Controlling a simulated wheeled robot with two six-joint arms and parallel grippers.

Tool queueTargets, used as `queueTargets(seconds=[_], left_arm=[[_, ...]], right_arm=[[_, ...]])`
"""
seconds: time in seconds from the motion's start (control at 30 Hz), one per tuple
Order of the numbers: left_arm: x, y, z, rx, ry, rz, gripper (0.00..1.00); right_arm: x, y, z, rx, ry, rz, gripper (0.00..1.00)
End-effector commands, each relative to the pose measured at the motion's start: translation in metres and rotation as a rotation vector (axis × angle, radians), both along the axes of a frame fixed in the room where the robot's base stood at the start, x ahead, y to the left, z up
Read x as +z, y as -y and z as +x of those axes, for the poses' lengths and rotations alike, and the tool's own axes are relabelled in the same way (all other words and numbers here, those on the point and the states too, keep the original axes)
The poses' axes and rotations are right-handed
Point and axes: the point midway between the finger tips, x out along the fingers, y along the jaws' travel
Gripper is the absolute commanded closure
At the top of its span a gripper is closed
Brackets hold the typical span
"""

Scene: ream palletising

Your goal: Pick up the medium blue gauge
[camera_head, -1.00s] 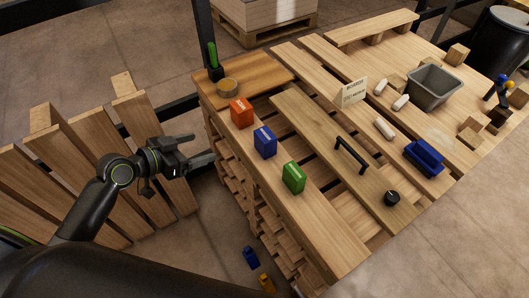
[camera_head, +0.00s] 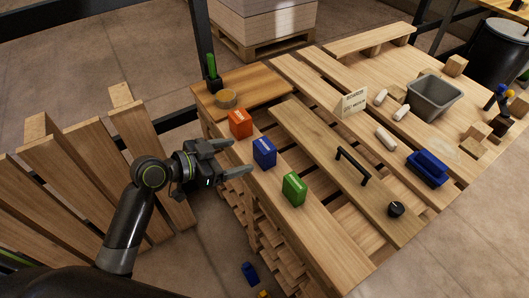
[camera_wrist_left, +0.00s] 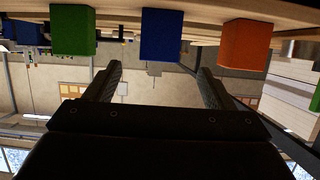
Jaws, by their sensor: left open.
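The blue gauge (camera_head: 264,152) is a small upright block on the front plank of the pallet table, between an orange block (camera_head: 240,123) and a green block (camera_head: 294,188). My left gripper (camera_head: 240,157) is open and empty, just short of the blue block, with its fingers pointing at it. In the left wrist view, which looks upside down, the blue block (camera_wrist_left: 161,36) stands ahead between the two open fingers (camera_wrist_left: 160,85), not touching them. The green block (camera_wrist_left: 74,30) and the orange block (camera_wrist_left: 245,44) stand outside the fingers. My right gripper is not in view.
A plank with a black handle (camera_head: 352,166) and a black knob (camera_head: 396,209) lies behind the blocks. Farther back are a grey bin (camera_head: 434,99), a blue tray (camera_head: 427,169) and white pieces. A blue item (camera_head: 250,273) lies on the floor.

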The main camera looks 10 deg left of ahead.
Motion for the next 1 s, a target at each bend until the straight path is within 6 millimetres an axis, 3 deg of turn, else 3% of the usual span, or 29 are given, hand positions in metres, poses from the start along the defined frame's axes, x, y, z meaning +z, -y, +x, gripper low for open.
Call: queueTargets(seconds=[0.2,0.57,0.73,1.0], left_arm=[[-0.011,0.021,0.022,0.001,-0.001,-0.003,0.24],[-0.019,0.042,0.041,0.0,-0.001,-0.004,0.24],[-0.028,0.058,0.058,0.0,-0.002,-0.004,0.24],[-0.032,0.064,0.064,0.001,0.0,0.001,0.24]], right_arm=[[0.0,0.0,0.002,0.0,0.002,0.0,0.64],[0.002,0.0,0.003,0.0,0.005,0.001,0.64],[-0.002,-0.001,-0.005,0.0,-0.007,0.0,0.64],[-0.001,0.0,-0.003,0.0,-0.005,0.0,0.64]])
